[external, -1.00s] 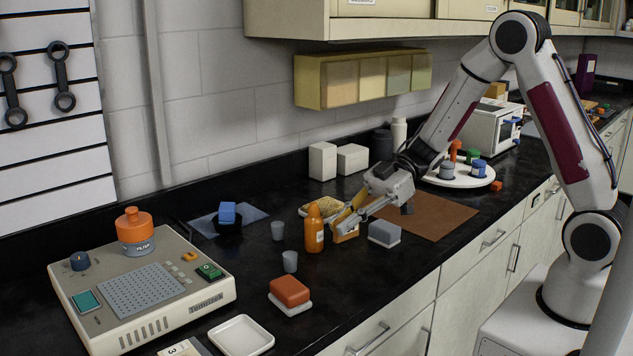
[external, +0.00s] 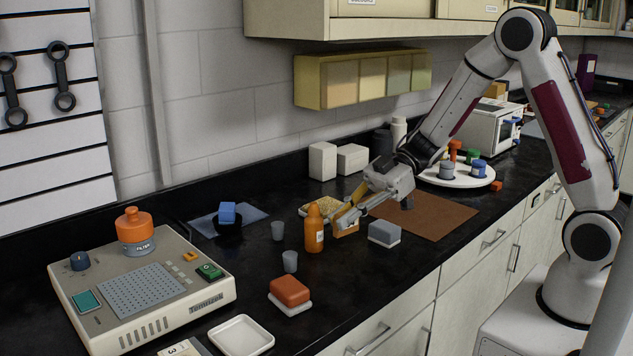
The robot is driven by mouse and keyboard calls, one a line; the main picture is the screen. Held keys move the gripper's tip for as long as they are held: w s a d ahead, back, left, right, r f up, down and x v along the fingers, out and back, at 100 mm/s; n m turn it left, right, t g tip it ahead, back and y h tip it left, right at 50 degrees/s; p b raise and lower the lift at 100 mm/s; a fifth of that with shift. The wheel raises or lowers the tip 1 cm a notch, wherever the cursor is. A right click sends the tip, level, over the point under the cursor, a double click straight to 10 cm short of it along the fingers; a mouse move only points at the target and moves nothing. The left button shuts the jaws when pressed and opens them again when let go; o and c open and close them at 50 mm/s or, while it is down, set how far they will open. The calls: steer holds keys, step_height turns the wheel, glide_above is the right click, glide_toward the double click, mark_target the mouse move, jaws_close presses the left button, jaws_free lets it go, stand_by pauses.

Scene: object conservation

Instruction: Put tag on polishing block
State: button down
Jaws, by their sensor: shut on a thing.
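My gripper (external: 349,216) is above the counter, fingers pointing down and left. It is shut on a small orange-tan piece (external: 346,230) between and below its fingertips. The fingers partly cover it, and I cannot tell whether it is the tag. No block is labelled as the polishing block. A grey block with a pale base (external: 384,234) sits just right of the fingertips. An orange block with a white base (external: 290,291) lies nearer the front. A blue block (external: 227,212) rests tilted on a dark round holder at left.
An orange bottle (external: 314,231) stands close left of my gripper. Two small grey cups (external: 290,262) are further left. A tray of grainy tan material (external: 322,204) lies behind. A brown mat (external: 440,219) is at right. A white dish (external: 241,335) and a machine (external: 190,305) are at front left.

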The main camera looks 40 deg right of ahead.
steer(key=shift+s+a, duration=0.2)
steer(key=shift+a, duration=0.15)
steer(key=s+a+r+n+g, duration=0.2)
steer(key=a+g, duration=0.1)
steer(key=a, duration=0.8)
step_height(320, 180, up, 3)
steer(key=t, duration=0.1)
glide_above(287, 286)
steer(key=shift+f, duration=0.15)
steer(key=shift+f, duration=3.05)
steer(key=shift+f, duration=1.9)
steer(key=shift+f, duration=0.1)
